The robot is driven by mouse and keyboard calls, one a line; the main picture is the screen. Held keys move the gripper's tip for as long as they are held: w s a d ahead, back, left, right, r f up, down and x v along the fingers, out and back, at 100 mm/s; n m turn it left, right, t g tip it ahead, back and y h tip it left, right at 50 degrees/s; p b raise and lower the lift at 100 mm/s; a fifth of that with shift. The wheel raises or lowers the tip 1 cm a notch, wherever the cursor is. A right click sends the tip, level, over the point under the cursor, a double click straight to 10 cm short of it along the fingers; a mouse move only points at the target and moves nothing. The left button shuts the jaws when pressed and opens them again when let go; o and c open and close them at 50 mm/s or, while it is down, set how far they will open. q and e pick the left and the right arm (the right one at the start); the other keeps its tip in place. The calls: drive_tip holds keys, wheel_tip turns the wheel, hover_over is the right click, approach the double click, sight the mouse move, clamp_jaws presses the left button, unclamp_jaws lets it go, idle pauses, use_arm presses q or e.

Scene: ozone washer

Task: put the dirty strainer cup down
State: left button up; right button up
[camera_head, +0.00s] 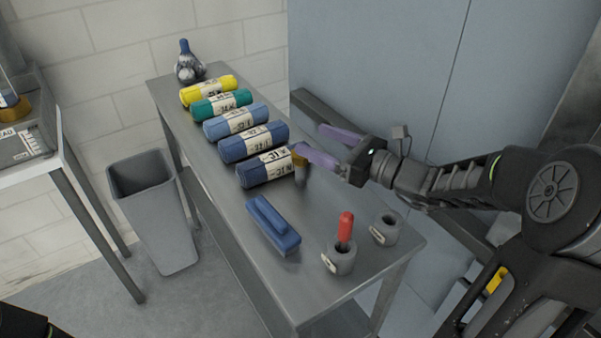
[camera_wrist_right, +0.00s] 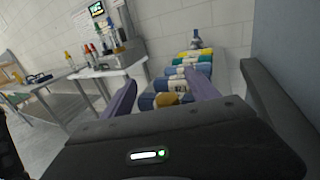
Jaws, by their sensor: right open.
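A small brass-coloured cup (camera_head: 300,174), which looks like the strainer cup, stands upright on the metal table beside the nearest rolled cloth. Its lower part is greyish, and one purple finger overlaps its top. My right gripper (camera_head: 312,139) is open, with its purple fingers spread above the table at the cup's side. In the right wrist view, the cup's brownish top (camera_wrist_right: 168,98) shows low between the spread fingers, partly hidden by the gripper body. I cannot tell whether a finger touches it. My left gripper is not in view.
Several rolled cloths, including a yellow one (camera_head: 208,90), line the metal table (camera_head: 210,165). A blue brush-like block (camera_head: 272,226), a grey holder with a red handle (camera_head: 344,240) and an empty holder (camera_head: 386,229) stand near its front. A grey bin (camera_head: 155,210) is left.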

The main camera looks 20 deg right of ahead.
sight(292, 150)
wheel_tip(292, 150, down, 6)
drive_tip(key=b, duration=0.4)
drive_tip(key=shift+r, duration=0.25)
drive_tip(key=shift+r, duration=0.1)
drive_tip(key=shift+w, duration=0.1)
drive_tip(key=shift+x, duration=1.25)
drive_tip(key=shift+a+b, duration=0.1)
drive_tip(key=shift+b, duration=0.2)
drive_tip(key=b+x, duration=0.1)
drive_tip(key=x, duration=0.4)
